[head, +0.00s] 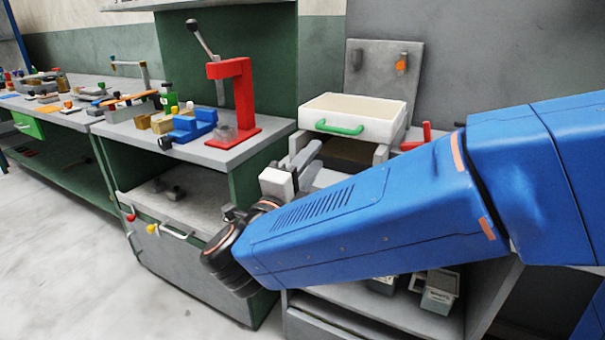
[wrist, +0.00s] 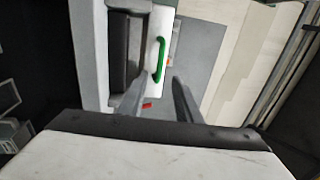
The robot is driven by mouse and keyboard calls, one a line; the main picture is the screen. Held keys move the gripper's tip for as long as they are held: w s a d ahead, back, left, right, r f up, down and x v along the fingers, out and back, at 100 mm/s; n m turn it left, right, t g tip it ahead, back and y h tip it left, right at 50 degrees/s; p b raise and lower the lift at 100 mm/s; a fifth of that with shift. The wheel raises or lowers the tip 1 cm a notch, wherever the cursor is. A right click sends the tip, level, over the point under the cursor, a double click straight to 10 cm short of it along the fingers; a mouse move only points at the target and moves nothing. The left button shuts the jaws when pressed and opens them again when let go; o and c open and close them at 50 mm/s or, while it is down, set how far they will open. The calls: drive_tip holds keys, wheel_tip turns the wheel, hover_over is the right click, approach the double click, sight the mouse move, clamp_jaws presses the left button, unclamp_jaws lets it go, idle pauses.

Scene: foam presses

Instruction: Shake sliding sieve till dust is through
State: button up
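The sliding sieve (head: 355,108) is a white box with a green handle (head: 338,127) on its front. It sits on a pale frame (head: 381,154) above a dark bed (head: 345,152). My gripper (head: 306,152) is in front of and below the handle, apart from it. In the wrist view the gripper (wrist: 160,84) has its two fingers spread with nothing between them. The green handle (wrist: 160,60) lies ahead of the gap, and a strip of white sieve (wrist: 162,22) shows beside it. The sieve's inside looks pale; I cannot make out dust.
A red lever press (head: 235,100) and a blue vise (head: 190,125) stand on the bench to the left. A red item (head: 415,138) lies right of the sieve. A grey panel (head: 385,85) stands behind. My blue arm covers much of the bench's front. Floor at left is clear.

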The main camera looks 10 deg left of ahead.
sight(334, 132)
drive_tip(key=v, duration=0.4)
drive_tip(key=shift+s, duration=0.15)
drive_tip(key=shift+s, duration=0.1)
drive_tip(key=x, duration=1.7)
drive_tip(key=shift+w, duration=0.25)
clamp_jaws()
